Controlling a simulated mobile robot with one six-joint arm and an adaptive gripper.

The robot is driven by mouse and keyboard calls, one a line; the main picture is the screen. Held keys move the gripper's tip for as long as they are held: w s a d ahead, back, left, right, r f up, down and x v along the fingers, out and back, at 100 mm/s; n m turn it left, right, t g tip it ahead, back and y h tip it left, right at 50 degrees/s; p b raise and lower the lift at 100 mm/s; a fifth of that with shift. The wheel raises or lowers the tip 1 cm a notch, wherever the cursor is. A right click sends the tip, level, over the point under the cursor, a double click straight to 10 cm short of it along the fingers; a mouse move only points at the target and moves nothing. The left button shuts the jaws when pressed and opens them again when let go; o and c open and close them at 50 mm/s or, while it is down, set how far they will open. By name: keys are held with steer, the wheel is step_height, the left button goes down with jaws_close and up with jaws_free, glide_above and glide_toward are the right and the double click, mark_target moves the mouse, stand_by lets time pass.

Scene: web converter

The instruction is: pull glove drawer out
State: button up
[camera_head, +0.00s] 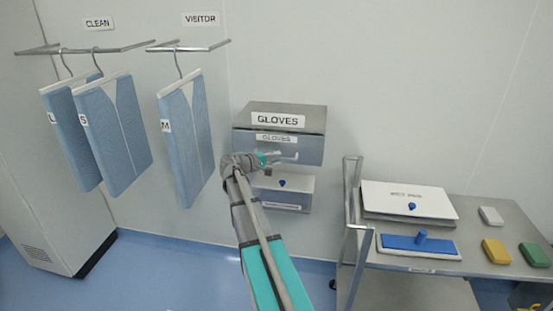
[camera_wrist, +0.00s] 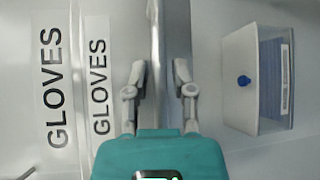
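The glove drawer (camera_head: 290,148) is the grey metal front with a GLOVES label, under the top of the wall-mounted dispenser (camera_head: 316,117). A pale bar handle (camera_head: 284,156) shows at its lower front. My gripper (camera_head: 267,160) is at this lower front, and my arm hides part of it. In the wrist view the picture is turned sideways, with the drawer's GLOVES label (camera_wrist: 98,75) to the left. My gripper (camera_wrist: 160,72) is open there, with its two fingers apart. A grey strip (camera_wrist: 172,35) runs between them; I cannot tell whether either finger touches it.
A white box with a blue knob (camera_head: 283,184) is below the drawer; it also shows in the wrist view (camera_wrist: 240,80). Blue garments (camera_head: 185,135) hang at the left. A steel cart (camera_head: 480,215) stands at the right.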

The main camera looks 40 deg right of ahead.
jaws_close()
steer(key=shift+d, duration=0.1)
steer(key=s+a, duration=1.3)
steer(key=a, duration=0.2)
steer(key=shift+a, duration=0.2)
steer(key=shift+o, duration=2.3)
jaws_free()
steer(key=shift+s, duration=0.2)
